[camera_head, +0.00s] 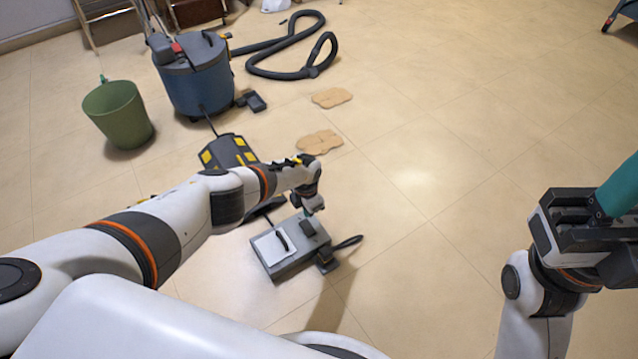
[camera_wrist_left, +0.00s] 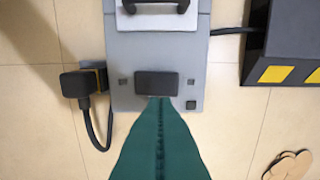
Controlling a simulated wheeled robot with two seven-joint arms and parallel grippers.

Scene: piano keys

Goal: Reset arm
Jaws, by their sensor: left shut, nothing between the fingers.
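My left gripper (camera_head: 309,210) reaches down from the left arm over a grey box on the floor. In the left wrist view its teal fingers (camera_wrist_left: 158,125) are shut together, with nothing between them. Their tips point at a black rocker-like block (camera_wrist_left: 157,83) on the grey box (camera_wrist_left: 190,55); I cannot tell whether they touch it. The grey box (camera_head: 297,263) also carries a white panel (camera_head: 267,245) with a dark handle. My right gripper (camera_head: 612,190) is at the right edge, raised off the floor; its teal fingers are partly cut off, so its opening is unclear.
A black plug (camera_wrist_left: 77,84) with a cable sits at the box's side. A dark block with yellow patches (camera_head: 230,150) lies behind the left arm. A blue vacuum (camera_head: 195,78), its hose (camera_head: 285,72), a green bin (camera_head: 118,112) and cardboard pieces (camera_head: 320,142) lie beyond.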

